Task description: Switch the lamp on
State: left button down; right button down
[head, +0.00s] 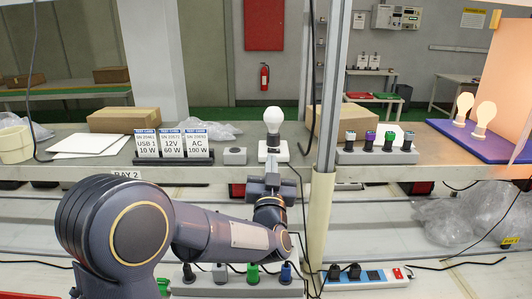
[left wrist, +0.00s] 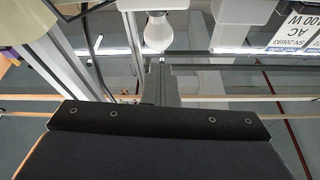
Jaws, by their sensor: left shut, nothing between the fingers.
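The lamp is a white bulb (head: 273,119) upright on a white base (head: 264,150) on the bench shelf; the bulb looks unlit. In the left wrist view the bulb (left wrist: 158,32) shows upside down at the top, with part of its white base. My left gripper (head: 272,162) is shut and empty, in front of the lamp base in the head view, hiding part of its front; I cannot tell whether it touches. In the left wrist view the shut fingertips (left wrist: 162,64) lie just below the bulb. A switch on the lamp cannot be made out. My right gripper is not in view.
A small grey box (head: 234,156) stands left of the lamp, beside three labelled cards (head: 172,143). A pale upright post (head: 326,150) stands close on the right. Power strips lie below.

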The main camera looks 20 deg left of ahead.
pick_arm(q)
notch_tip(320, 180, up, 4)
jog(key=f+p, duration=0.1)
jog(key=p, duration=0.3)
send_over(270, 151)
jog(key=s+d, duration=0.1)
jog(key=s, duration=0.1)
jog(key=shift+w+d+r, duration=0.1)
jog(key=shift+w+r, duration=0.15)
jog(key=f, duration=0.3)
jog(key=shift+w+a+f+p, duration=0.1)
jog(key=shift+w+a+p, duration=0.1)
jog(key=shift+a+p, duration=0.1)
jog(key=shift+f, duration=0.5)
jog(key=shift+s, duration=0.1)
